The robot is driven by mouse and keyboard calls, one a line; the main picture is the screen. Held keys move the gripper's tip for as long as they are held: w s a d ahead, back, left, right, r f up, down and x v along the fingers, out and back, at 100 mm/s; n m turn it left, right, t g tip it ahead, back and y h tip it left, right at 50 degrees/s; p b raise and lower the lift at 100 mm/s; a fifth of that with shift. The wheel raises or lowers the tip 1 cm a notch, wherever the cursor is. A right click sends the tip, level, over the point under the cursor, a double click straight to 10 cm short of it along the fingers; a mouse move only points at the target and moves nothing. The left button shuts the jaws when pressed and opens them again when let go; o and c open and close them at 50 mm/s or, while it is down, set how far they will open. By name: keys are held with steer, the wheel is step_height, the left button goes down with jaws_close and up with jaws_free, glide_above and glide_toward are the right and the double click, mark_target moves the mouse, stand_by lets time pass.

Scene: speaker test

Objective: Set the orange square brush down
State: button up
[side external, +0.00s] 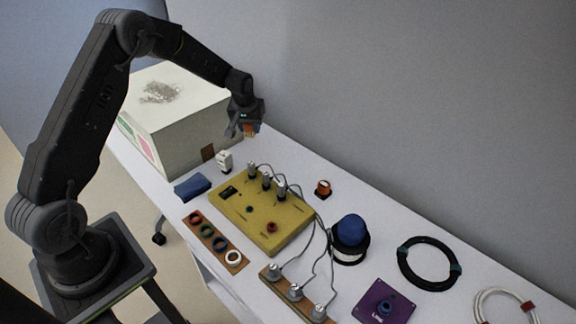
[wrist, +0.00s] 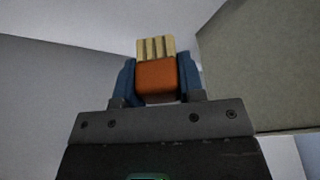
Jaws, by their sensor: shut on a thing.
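The orange square brush is in my gripper, its orange block (wrist: 157,80) between the two blue fingers and its pale ridged end (wrist: 155,47) pointing away from the wrist. In the side external view the brush (side external: 250,129) shows small and partly hidden at the fingertips. My gripper (wrist: 160,79) is shut on the brush. In the side external view my gripper (side external: 247,130) is held up in the air, in front of the right side of the large white box and above the back of the table.
The white box (side external: 180,118) stands at the table's back left. A yellow panel (side external: 262,212) with cabled plugs, a small white item (side external: 224,161), a blue block (side external: 192,187) and a small orange-and-black item (side external: 323,188) lie nearby. A wall runs behind the table (side external: 300,165).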

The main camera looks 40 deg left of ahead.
steer(key=shift+d+r+m, duration=0.15)
steer(key=shift+d+m, duration=0.15)
steer(key=shift+m, duration=0.8)
steer(key=shift+d+h, duration=0.2)
steer(key=shift+h, duration=0.1)
glide_above(290, 163)
steer(key=f, duration=0.7)
steer(key=shift+s+d, duration=0.15)
steer(key=shift+s, duration=0.25)
steer(key=shift+f, duration=2)
steer(key=shift+f, duration=0.15)
steer(key=o, duration=0.9)
